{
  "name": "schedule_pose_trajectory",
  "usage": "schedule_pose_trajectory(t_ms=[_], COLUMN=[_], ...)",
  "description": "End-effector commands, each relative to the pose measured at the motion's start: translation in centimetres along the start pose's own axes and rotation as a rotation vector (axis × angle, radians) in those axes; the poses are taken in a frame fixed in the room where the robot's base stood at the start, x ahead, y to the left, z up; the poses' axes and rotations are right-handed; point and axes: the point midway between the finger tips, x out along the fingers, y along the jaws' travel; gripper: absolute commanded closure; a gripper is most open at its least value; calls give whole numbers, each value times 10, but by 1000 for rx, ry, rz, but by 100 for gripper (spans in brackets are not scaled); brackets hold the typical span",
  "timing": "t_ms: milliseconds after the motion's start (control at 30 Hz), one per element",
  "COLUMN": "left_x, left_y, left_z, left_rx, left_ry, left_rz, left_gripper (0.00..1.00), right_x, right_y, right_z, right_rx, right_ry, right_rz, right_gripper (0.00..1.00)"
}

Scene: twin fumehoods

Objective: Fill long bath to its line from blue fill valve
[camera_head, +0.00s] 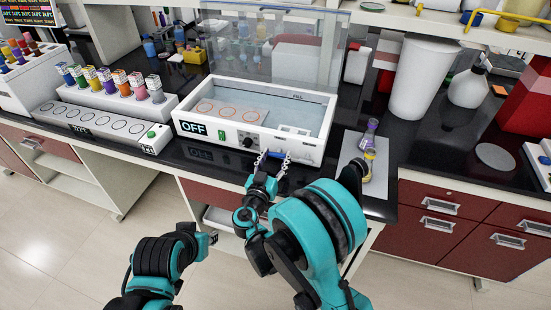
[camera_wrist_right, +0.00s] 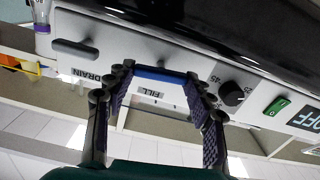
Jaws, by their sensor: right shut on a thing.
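The long bath (camera_head: 312,152) is a white open tank on the black bench, with an "OFF" display, a green switch and a black knob on its front. A "FILL" mark shows inside its back wall; I cannot tell the water level. The blue fill valve (camera_head: 277,155) is on the bath's front, low and right of the knob; its blue bar also shows in the wrist view (camera_wrist_right: 160,73), above a "FILL" label. My right gripper (camera_head: 275,158) is shut on it, one finger at each end of the bar (camera_wrist_right: 160,82).
A clear upright panel (camera_head: 285,45) stands behind the bath. A rack of coloured bottles (camera_head: 110,95) is at left.

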Motion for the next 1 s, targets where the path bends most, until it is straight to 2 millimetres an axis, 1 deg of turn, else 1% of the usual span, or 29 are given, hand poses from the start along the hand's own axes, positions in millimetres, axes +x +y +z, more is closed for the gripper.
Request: schedule_pose_trajectory(t_ms=[33,100,200,467,500,567,867,1000], left_x=[4,6,7,6,6,6,6,6], left_y=[0,0,0,0,0,0,0,0], left_z=[3,4,5,4,4,4,4,4], left_rx=[0,0,0,0,0,0,0,0], left_ry=[0,0,0,0,0,0,0,0], left_rz=[0,0,0,0,0,0,0,0], left_gripper=[69,69,69,69,69,69,69,69], right_x=[0,0,0,0,0,0,0,-10], right_y=[0,-1,-1,-1,-1,-1,-1,-2], right_z=[2,2,1,0,0,0,0,0], right_rx=[-44,-103,-151,-159,-159,-158,-157,-157], right_ry=[1,1,1,1,1,1,1,1], right_rz=[0,0,0,0,0,0,0,-2], right_gripper=[76,76,76,76,42,26,26,26])
